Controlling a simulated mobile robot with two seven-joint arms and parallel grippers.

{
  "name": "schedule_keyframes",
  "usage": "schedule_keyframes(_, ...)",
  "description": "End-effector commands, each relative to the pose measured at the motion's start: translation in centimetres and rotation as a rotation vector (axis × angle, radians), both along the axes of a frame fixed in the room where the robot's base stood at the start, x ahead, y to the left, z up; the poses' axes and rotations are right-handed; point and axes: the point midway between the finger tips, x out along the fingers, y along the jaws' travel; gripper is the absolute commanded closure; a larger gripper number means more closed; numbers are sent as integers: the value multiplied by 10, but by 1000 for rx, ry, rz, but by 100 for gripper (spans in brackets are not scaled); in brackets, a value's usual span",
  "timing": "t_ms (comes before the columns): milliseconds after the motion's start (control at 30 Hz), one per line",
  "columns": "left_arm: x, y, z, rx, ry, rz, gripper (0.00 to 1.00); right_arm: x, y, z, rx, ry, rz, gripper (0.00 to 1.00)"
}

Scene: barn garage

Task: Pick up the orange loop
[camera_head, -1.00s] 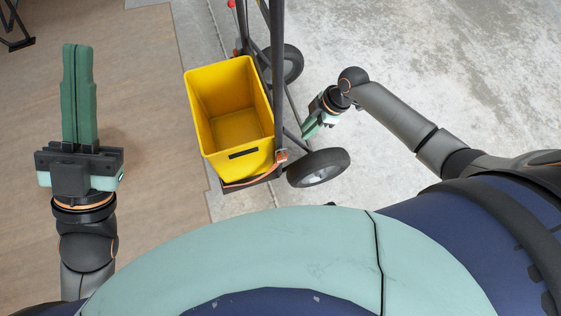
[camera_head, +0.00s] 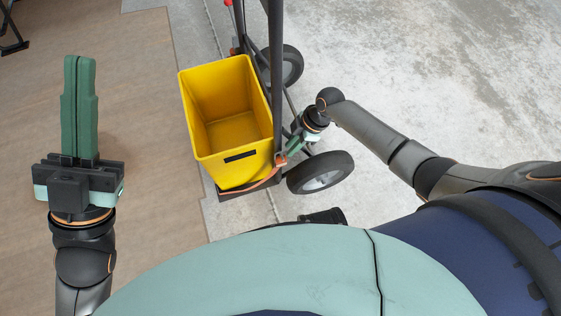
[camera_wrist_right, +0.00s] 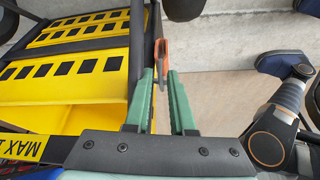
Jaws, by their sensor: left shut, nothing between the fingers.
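The orange loop (camera_head: 281,159) hangs at the lower right corner of the yellow bin, by the cart's upright. In the right wrist view the orange loop (camera_wrist_right: 161,58) shows between the fingertips. My right gripper (camera_head: 291,150) is at the loop in the head view. Its green fingers (camera_wrist_right: 160,80) stand apart on either side of the loop; a firm grip is not visible. My left gripper (camera_head: 79,62) is shut and empty, pointing up the picture at the far left.
The yellow bin (camera_head: 216,84) stands on a dark wheeled cart, with an upright (camera_head: 276,80) and a near wheel (camera_head: 320,173) close to my right gripper. An orange strap (camera_head: 250,186) runs along the bin's base.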

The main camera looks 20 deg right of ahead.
Motion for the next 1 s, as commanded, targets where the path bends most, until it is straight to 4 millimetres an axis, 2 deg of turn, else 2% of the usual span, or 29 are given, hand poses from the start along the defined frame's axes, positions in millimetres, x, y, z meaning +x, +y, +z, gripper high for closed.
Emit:
schedule_keyframes(33,0,-1,-10,4,1,2,100,0,3,-13,0,3,-1,78)
schedule_keyframes(100,1,-1,-14,10,3,4,100,1,6,-17,0,1,-1,78)
schedule_keyframes(333,1,-2,-13,12,9,5,100,1,6,-17,-1,0,-1,78)
schedule_keyframes(533,1,-2,-12,6,10,7,100,1,6,-16,-1,1,-1,100)
schedule_keyframes(1000,1,-2,-12,1,9,6,100,1,6,-16,-1,1,-1,100)
